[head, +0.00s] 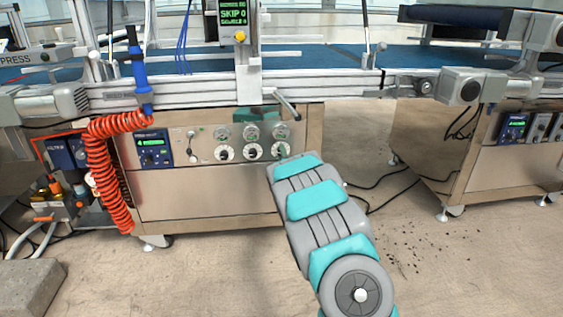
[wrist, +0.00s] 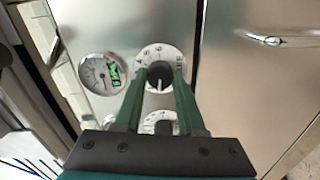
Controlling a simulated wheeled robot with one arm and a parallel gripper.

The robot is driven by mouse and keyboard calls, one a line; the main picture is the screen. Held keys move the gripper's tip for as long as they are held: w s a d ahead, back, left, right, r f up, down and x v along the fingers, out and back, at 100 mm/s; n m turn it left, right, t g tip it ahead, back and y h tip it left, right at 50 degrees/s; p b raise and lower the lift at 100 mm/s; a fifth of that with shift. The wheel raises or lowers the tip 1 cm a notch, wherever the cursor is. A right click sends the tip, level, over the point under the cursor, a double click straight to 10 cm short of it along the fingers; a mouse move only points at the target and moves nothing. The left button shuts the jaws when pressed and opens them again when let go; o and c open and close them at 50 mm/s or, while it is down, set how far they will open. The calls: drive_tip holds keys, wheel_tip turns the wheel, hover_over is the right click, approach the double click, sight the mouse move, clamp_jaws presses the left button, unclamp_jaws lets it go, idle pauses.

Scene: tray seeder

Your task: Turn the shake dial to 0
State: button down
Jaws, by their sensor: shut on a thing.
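In the wrist view, a dial (wrist: 153,50) has a white numbered face and a dark round knob (wrist: 160,73). A pale pointer mark on the knob points toward the bottom of the picture. My gripper (wrist: 160,78) has its two green fingers on either side of this knob and is shut on it. In the head view, the rightmost dial (head: 281,150) of a row of three is partly covered by my arm, and my fingers are hidden there. I cannot read a name for the dial, and the fingers cover part of its scale.
A second dial (wrist: 160,121) sits just below the held one in the wrist view. A round gauge with a green readout (wrist: 103,73) is to its left. In the head view, a crank handle (head: 287,103) juts out above the panel, and a red coiled hose (head: 105,165) hangs at left.

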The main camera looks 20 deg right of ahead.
drive_tip(key=shift+f+n+b, duration=0.1)
drive_tip(key=shift+n+b, duration=0.65)
drive_tip(key=shift+n, duration=0.05)
drive_tip(key=c, duration=0.5)
unclamp_jaws()
drive_tip(key=v, duration=0.7)
drive_tip(key=shift+s+a, duration=0.2)
drive_tip(key=shift+s, duration=0.2)
